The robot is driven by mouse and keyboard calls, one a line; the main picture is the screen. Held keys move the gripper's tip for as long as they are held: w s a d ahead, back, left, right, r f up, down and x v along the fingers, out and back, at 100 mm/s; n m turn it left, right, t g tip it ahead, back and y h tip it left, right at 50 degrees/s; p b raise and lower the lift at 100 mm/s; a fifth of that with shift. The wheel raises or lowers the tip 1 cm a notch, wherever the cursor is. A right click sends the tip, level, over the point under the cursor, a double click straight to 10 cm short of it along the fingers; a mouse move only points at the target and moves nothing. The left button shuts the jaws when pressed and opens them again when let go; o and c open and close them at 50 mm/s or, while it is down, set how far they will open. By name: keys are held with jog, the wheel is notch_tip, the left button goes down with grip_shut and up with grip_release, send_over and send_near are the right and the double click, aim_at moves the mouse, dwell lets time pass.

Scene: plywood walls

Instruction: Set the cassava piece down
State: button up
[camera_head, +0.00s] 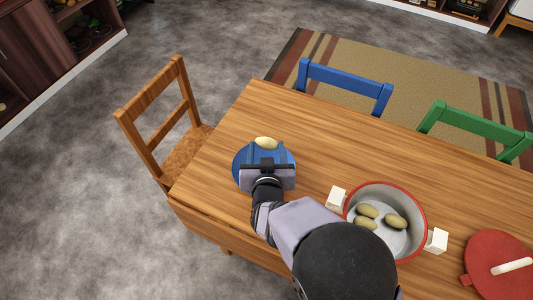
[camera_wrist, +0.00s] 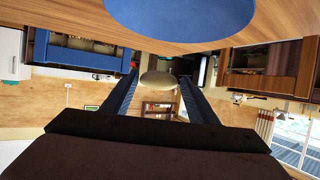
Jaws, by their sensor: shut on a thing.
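A pale yellow-beige cassava piece (camera_head: 265,143) is at the far part of a blue plate (camera_head: 241,177) on the wooden table. My gripper (camera_head: 266,149) is over the plate and shut on the piece. In the wrist view the cassava piece (camera_wrist: 158,80) sits between the two dark fingers of my gripper (camera_wrist: 157,84), with the blue plate (camera_wrist: 180,18) at the top of the picture. There it shows apart from the plate, so it seems held above it. The exact height cannot be told. My gripper hides part of the plate.
A grey pot (camera_head: 419,213) with a red rim and white handles stands to the right, holding 3 similar pieces. A red lid (camera_head: 490,250) lies at the far right. Wooden (camera_head: 150,97), blue (camera_head: 345,82) and green (camera_head: 475,122) chairs stand around the table. The tabletop (camera_head: 310,150) right of the plate is clear.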

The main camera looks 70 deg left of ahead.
jog(key=shift+r, duration=0.1)
jog(key=w+d+r+m+t+h+p, duration=0.2)
jog(key=w+d+m+t+p, duration=0.15)
jog(key=w, duration=0.35)
jog(key=w+d+r+m+t+h+p, duration=0.1)
jog(key=w+d+r+m+t+p, duration=0.15)
jog(key=w+d, duration=0.35)
jog(key=w+d+m+t+h, duration=0.2)
jog(key=w+d+m+h, duration=0.25)
jog(key=d, duration=0.55)
jog(key=w+d+m+t+h, duration=0.1)
jog(key=w+d+m+h, duration=0.4)
jog(key=d, duration=0.6)
jog(key=shift+n+h, duration=0.35)
jog(key=shift+h, duration=0.2)
jog(key=shift+s+a+f, duration=0.1)
jog(key=shift+s+f, duration=0.05)
jog(key=shift+f, duration=2.25)
jog(key=shift+s+a+f, duration=0.1)
jog(key=shift+f, duration=2.25)
jog(key=shift+f, duration=0.2)
